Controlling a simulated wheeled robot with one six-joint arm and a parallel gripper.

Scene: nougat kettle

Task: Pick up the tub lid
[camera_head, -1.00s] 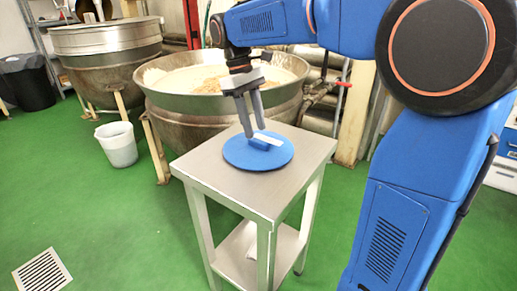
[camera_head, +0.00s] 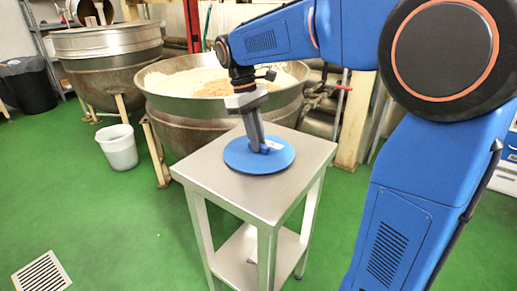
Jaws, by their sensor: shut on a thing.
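The tub lid (camera_head: 246,164) is a flat blue disc with a raised grip and a small pale label near its middle. It lies flat on, or very close above, the steel table top (camera_head: 212,179); I cannot tell which. My gripper (camera_head: 259,146) points down at the middle of the lid. Its grey fingers are together, shut on the lid's raised grip, which they partly hide.
A large kettle (camera_head: 200,136) with pale contents stands right behind the table. A second kettle (camera_head: 110,75) and a white tub (camera_head: 117,146) stand to the left. A lower shelf (camera_head: 232,264) sits under the table top.

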